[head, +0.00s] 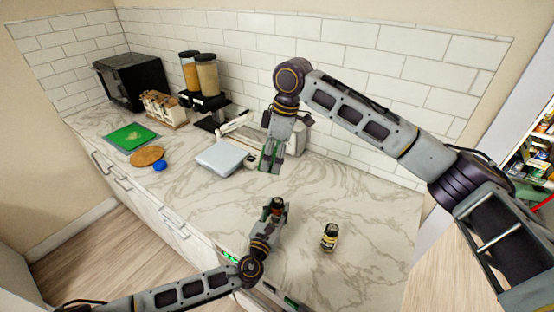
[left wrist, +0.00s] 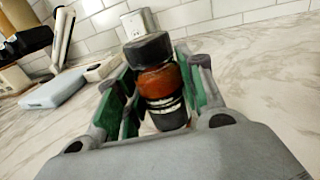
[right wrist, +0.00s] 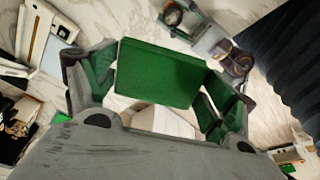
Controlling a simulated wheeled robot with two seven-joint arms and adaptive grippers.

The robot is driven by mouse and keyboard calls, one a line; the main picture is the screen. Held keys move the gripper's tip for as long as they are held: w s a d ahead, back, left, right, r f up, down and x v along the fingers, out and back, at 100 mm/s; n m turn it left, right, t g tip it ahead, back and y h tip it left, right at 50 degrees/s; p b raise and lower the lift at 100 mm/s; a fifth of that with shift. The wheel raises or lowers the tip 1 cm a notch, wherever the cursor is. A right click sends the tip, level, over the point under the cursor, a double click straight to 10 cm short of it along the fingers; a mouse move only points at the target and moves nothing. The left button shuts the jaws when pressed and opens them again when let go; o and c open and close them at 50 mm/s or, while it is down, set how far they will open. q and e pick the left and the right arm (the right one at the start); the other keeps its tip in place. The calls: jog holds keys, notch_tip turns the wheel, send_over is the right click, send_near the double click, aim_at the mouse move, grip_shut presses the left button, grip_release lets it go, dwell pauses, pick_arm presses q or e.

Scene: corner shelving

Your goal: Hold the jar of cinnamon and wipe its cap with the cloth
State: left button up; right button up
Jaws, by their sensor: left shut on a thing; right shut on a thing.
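The jar of cinnamon (left wrist: 163,85), reddish brown with a black cap (left wrist: 148,48), stands between the fingers of my left gripper (left wrist: 158,95), which is shut on it. In the head view the jar (head: 277,204) is held upright over the front of the counter. My right gripper (head: 270,158) is above the counter, behind and higher than the jar, pointing down. In the right wrist view a flat green piece, which looks like the cloth (right wrist: 155,72), sits between its fingers. The cloth and the cap are apart.
A second dark-capped jar (head: 329,238) stands on the marble counter (head: 370,215) to the right. A scale-like grey box (head: 221,158), a green board (head: 130,138), a round wooden board (head: 147,156) and a blue lid (head: 159,166) lie left. The counter's middle is bare.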

jog(key=shift+a+r, duration=0.1)
jog(key=shift+a, duration=0.05)
jog(key=shift+s+d+f+m+h, duration=0.2)
jog(key=shift+d+f+h, duration=0.2)
jog(key=shift+d+f, duration=0.3)
jog(key=shift+s+d+f+m+h, duration=0.1)
jog(key=shift+s+d+f+h, duration=0.1)
jog(key=shift+d+f+h, duration=0.45)
jog(key=shift+s+d+f+m+h, duration=0.15)
jog(key=shift+d+f, duration=0.25)
jog(key=shift+d, duration=0.55)
jog(key=shift+f, duration=0.15)
jog(key=shift+f, duration=2.35)
jog(key=shift+r, duration=0.1)
jog(key=shift+s+r, duration=0.1)
jog(key=shift+r, duration=0.3)
